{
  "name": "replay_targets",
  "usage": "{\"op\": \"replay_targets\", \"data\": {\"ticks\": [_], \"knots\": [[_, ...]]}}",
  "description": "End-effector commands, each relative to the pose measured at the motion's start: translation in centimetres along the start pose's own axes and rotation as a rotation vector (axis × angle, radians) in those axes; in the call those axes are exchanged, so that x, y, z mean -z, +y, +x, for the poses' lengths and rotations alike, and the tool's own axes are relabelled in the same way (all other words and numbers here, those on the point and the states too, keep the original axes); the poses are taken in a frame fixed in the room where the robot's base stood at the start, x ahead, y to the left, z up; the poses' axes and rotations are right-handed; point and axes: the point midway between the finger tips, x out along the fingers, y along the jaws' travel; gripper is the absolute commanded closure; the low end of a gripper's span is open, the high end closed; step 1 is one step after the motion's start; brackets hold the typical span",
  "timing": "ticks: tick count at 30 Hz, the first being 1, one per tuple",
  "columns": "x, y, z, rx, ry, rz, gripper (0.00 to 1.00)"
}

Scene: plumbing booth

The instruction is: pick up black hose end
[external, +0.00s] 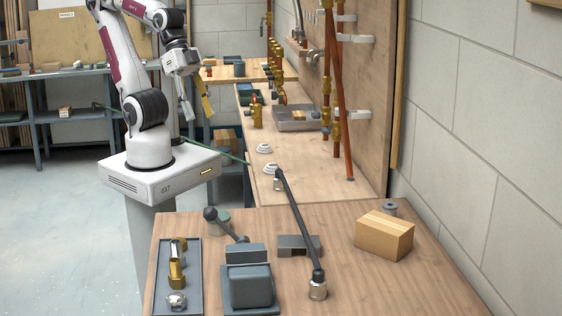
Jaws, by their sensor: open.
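A black hose (299,224) extends across the gap between the front table and the bench behind it. Its far end (279,174) is by a small metal fitting on the bench. I cannot tell whether the hose ends are attached to the fittings.
The front table holds a cardboard box (384,235), a grey vise-like block (248,286) and a tray (194,296) of brass fittings. Copper pipes (346,125) stand along the panel at right. White ring-shaped parts (264,149) sit on the bench.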

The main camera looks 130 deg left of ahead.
Motion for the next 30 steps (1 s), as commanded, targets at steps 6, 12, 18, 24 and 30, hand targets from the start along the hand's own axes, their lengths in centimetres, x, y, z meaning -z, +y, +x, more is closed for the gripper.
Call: {"op": "replay_targets", "data": {"ticks": [6, 12, 18, 24, 30], "knots": [[3.3, 2.3, 3.1, -0.078, 0.037, -0.106, 0.56], [6.1, 3.6, 6.0, -0.121, 0.077, -0.221, 0.56], [8.6, 4.0, 9.1, -0.134, 0.117, -0.345, 0.56], [10.4, 3.5, 12.4, -0.116, 0.156, -0.472, 0.56], [11.6, 2.1, 15.8, -0.067, 0.198, -0.598, 0.56]]}}
